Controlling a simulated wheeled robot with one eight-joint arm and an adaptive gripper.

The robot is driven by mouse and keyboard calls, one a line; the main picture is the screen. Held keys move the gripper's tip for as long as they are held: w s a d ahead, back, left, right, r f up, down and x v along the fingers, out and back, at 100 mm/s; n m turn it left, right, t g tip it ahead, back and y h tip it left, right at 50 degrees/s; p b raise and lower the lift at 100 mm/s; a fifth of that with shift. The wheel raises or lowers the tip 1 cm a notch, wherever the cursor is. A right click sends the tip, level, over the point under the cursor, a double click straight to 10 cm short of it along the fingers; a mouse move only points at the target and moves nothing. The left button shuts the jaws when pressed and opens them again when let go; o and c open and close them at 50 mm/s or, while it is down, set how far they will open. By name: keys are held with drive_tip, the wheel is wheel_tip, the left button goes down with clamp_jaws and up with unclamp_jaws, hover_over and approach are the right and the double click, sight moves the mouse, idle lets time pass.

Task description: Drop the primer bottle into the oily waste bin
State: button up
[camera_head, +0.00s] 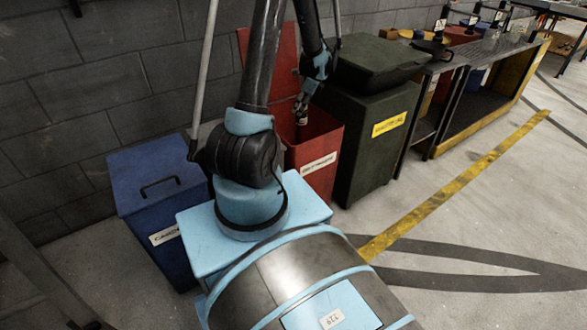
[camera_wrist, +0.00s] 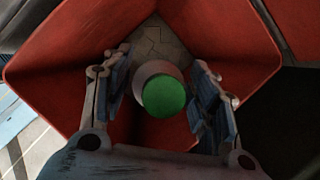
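The primer bottle (camera_wrist: 165,95), with a round green cap and a pale body, is between the two fingers of my gripper (camera_wrist: 162,90) in the wrist view. Narrow gaps show between the bottle and both fingers, so the gripper looks open around it. The bottle's base is hidden. Both are over the mouth of a red bin (camera_wrist: 60,75), whose walls surround them. In the head view, this red bin (camera_head: 316,172) stands with its lid raised, and my gripper (camera_head: 302,104) reaches into its opening. The bin's label is too blurred to read surely.
A closed blue bin (camera_head: 155,200) stands left of the red bin. A dark green bin (camera_head: 370,150) with a yellow label stands close on its right, lid closed. A workbench (camera_head: 475,55) with bottles runs along the wall. The floor at right is clear.

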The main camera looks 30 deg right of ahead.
drive_tip(key=shift+r, duration=0.1)
idle(0.3)
drive_tip(key=v, duration=1.1)
drive_tip(key=shift+s+d+r, duration=0.15)
drive_tip(key=shift+r, duration=0.2)
